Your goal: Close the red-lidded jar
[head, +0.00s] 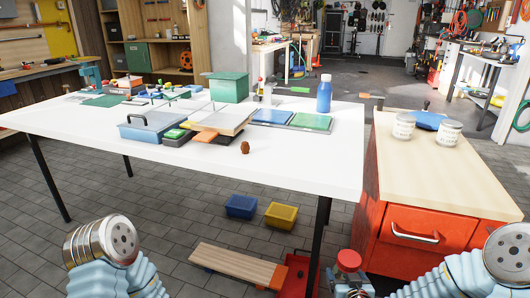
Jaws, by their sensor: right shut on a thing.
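A red-lidded jar (349,260) shows at the bottom edge, between the white table and the red cabinet. Its red top faces up and its lower part is mostly hidden. My right gripper (354,289) is at the bottom edge just below the red top, shut on the jar. The frame cuts off most of the gripper, so I cannot tell how the lid sits. My left arm shows at the lower left, but its gripper is out of view.
A white table (310,170) holds a blue bottle (324,94), a green box (228,87), trays and a brown object (245,147). Blue and yellow bins (281,215) stand on the floor.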

